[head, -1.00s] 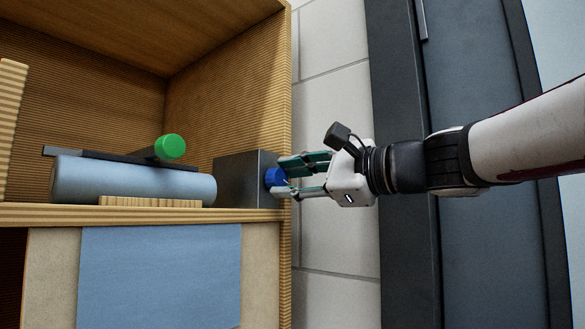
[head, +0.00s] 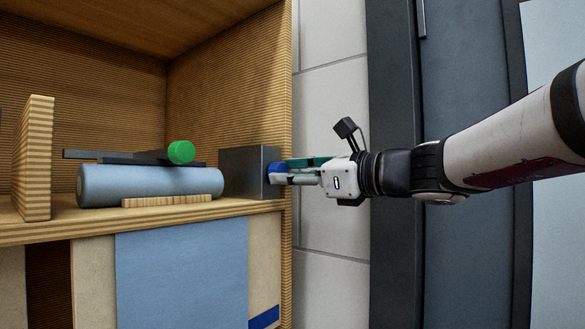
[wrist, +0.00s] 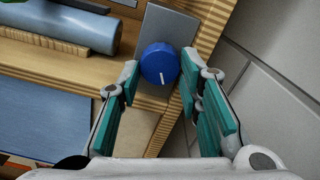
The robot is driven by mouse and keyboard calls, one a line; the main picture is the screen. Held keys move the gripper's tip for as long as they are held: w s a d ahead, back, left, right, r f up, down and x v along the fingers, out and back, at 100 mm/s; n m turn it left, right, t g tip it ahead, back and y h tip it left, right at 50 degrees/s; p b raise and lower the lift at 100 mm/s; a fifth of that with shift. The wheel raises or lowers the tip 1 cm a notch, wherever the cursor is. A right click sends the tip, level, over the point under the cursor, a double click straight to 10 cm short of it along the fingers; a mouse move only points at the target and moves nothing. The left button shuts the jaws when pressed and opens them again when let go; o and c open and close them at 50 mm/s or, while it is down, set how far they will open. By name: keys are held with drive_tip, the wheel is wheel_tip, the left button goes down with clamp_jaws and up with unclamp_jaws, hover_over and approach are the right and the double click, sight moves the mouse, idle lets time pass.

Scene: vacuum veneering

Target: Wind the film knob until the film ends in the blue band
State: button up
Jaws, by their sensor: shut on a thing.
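The blue film knob (head: 274,173) sits on the right side of a dark grey box (head: 240,170) on the shelf. In the wrist view, the knob (wrist: 160,62) has a white mark pointing down towards my gripper. My gripper (head: 283,173) is shut on the knob, a finger on each side. The pale blue film (head: 182,275) hangs over the panel below the shelf edge; its lower end is out of view. A dark blue band (head: 264,317) shows on the beige panel (head: 262,262), right of the film. A pale blue roll (head: 150,185) lies on the shelf.
A dark bar (head: 115,155) with a green knob (head: 181,152) lies above the roll, and a ribbed wooden strip (head: 170,201) lies before it. The cabinet's right wall edge (head: 288,90) is close to my gripper. A wooden upright (head: 35,160) stands at left.

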drive_tip(key=shift+f, duration=0.1)
idle(0.4)
drive_tip(key=o, duration=1.2)
drive_tip(key=shift+c, duration=0.2)
drive_tip(key=v, duration=1.2)
